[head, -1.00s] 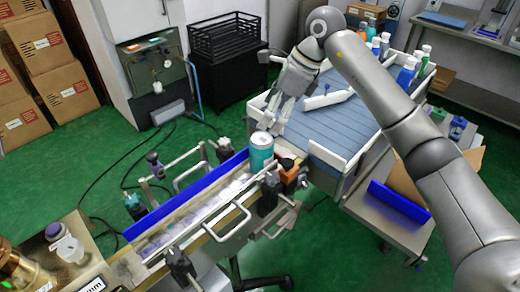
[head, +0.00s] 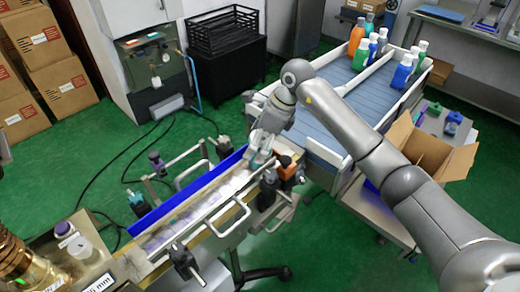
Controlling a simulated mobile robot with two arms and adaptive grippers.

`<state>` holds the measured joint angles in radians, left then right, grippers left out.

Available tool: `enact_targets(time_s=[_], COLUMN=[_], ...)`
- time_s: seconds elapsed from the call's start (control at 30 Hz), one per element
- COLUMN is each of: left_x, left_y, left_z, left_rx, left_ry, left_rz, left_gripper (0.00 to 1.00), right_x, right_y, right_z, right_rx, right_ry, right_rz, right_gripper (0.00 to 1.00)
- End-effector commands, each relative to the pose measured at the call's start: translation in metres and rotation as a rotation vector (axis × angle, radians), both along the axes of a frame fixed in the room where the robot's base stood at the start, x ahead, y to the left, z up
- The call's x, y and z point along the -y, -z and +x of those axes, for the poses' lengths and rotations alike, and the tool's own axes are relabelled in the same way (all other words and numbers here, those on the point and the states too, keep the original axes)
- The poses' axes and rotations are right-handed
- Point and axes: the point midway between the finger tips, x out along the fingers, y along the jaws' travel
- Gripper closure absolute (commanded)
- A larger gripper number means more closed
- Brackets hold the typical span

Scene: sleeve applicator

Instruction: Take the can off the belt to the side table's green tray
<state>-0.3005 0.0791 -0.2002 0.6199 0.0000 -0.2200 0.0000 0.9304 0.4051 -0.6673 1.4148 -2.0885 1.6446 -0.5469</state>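The can stands at the far end of the conveyor belt (head: 190,213) and is mostly hidden by my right gripper (head: 259,158). My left gripper is out of view. A grey side table (head: 380,212) stands at the right, partly behind my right arm. I cannot make out a green tray on it.
A blue guide rail (head: 187,195) and metal handles (head: 222,215) line the belt. Dark clamps and an orange block (head: 284,158) sit close to the gripper. A blue-slatted table (head: 335,112) with several bottles lies behind. An open cardboard box (head: 430,150) is at the right.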

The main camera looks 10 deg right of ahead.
Motion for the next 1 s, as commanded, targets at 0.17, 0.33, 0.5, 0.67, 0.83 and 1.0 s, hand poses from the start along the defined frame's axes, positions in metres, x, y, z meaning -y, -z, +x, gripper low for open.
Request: enact_targets(time_s=[0.17,0.33,0.5,0.67,0.83,1.0], left_x=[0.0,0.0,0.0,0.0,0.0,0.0], left_y=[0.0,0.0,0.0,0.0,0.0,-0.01], left_z=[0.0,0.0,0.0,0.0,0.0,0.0], left_rx=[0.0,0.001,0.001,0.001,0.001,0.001], left_ry=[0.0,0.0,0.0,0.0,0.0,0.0], left_rz=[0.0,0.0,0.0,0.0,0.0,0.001], left_gripper=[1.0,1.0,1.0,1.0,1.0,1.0], right_x=[0.0,0.0,0.0,0.0,0.0,0.0], right_y=[0.0,0.0,0.0,-0.001,-0.002,-0.019], right_z=[0.0,0.0,0.0,0.001,0.001,0.002], right_rx=[0.001,0.001,0.001,0.004,0.004,0.007], right_ry=[0.0,0.0,0.0,0.0,0.0,0.0], right_rz=[0.001,0.001,0.001,0.002,0.002,0.0], right_gripper=[0.17,0.39,0.61,0.78,0.78,0.78])
